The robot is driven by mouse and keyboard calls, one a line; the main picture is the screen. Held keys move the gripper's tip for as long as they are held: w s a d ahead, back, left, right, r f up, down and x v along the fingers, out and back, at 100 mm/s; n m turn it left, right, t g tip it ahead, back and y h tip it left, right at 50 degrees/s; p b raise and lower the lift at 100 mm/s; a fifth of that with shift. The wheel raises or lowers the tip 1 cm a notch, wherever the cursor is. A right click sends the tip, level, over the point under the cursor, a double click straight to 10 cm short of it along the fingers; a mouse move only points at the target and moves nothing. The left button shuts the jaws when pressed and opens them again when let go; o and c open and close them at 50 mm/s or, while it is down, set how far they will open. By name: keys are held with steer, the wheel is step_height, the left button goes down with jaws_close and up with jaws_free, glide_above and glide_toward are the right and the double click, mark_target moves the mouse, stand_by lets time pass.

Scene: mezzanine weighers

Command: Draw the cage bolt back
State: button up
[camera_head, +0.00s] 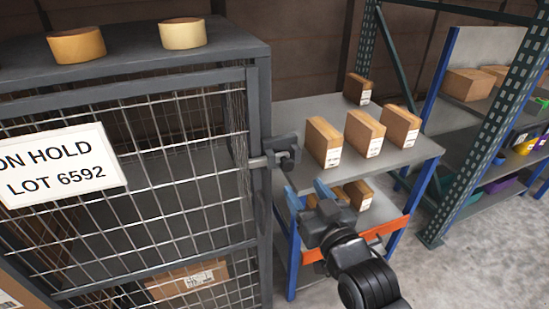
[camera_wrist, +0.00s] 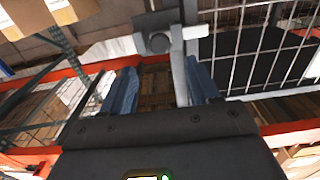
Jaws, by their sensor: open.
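The grey wire-mesh cage (camera_head: 150,170) fills the left of the head view, its door shut. Its bolt (camera_head: 257,162) is a pale bar at the right door edge, running into a dark bracket (camera_head: 281,143) on the frame post. My gripper (camera_head: 307,191) is open and empty, just right of and below the bracket. Its blue fingers (camera_wrist: 162,88) are apart and point toward the bolt without visible contact.
A sign reading "ON HOLD LOT 6592" (camera_head: 58,166) hangs on the mesh. A shelf table (camera_head: 300,108) with several cartons (camera_head: 364,133) stands right behind my gripper. The floor (camera_head: 470,265) at lower right is clear.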

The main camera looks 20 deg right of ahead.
mark_target(289, 166)
steer(key=shift+w+p, duration=0.6)
steer(key=shift+w, duration=3.3)
steer(key=shift+c, duration=0.2)
jaws_close()
